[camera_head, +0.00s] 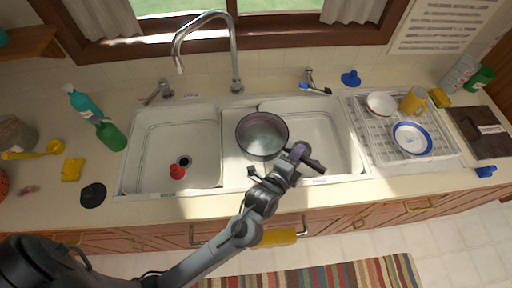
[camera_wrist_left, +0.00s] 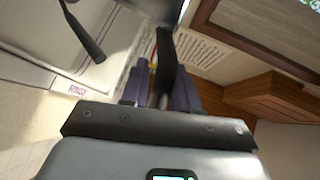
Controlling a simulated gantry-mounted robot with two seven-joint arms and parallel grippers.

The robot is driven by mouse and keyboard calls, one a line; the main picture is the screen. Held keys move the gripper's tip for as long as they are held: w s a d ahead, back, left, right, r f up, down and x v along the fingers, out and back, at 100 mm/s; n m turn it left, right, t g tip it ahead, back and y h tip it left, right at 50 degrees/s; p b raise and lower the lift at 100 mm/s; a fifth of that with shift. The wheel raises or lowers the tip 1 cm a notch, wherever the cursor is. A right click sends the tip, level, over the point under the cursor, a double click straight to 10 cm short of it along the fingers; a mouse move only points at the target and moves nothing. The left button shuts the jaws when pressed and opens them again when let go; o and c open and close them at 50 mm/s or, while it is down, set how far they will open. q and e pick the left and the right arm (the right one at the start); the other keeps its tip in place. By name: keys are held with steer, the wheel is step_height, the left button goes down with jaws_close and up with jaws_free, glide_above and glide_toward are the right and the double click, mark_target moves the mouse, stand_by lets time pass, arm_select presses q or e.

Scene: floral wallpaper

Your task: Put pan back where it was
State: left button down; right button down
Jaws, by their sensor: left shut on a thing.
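The grey metal pan (camera_head: 262,135) is over the divider between the two sink basins, its open top facing up. My left gripper (camera_head: 297,155) is at the pan's right side, shut on its dark handle (camera_head: 312,164). My right gripper is not in view.
The left basin (camera_head: 150,150) holds a red plunger-like thing (camera_head: 177,172). A dish rack (camera_head: 380,152) with bowls and a yellow mug (camera_head: 413,100) stands right. The faucet (camera_head: 236,60) rises behind the pan.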

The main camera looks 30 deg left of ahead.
arm_select(q)
steer(key=a+f, duration=0.2)
steer(key=a, duration=0.1)
steer(key=w+a+f, duration=0.1)
steer(key=a+f, duration=0.1)
steer(key=a, duration=0.2)
steer(key=a+f, duration=0.2)
steer(key=a, duration=0.1)
steer(key=shift+w+a+f+b, duration=0.1)
steer(key=shift+w+a+b, duration=0.2)
steer(key=shift+w+b, duration=0.1)
steer(key=shift+f+b, duration=0.3)
steer(key=shift+f, duration=1.8)
steer(key=c, duration=1.3)
jaws_free()
steer(key=shift+f, duration=0.2)
steer(key=o, duration=0.5)
steer(key=shift+c, duration=0.2)
steer(key=shift+r, duration=0.2)
glide_toward(267, 148)
step_height(267, 148, down, 5)
steer(key=shift+s+r+p, duration=0.15)
steer(key=shift+r+p, duration=0.05)
steer(key=shift+p, duration=0.25)
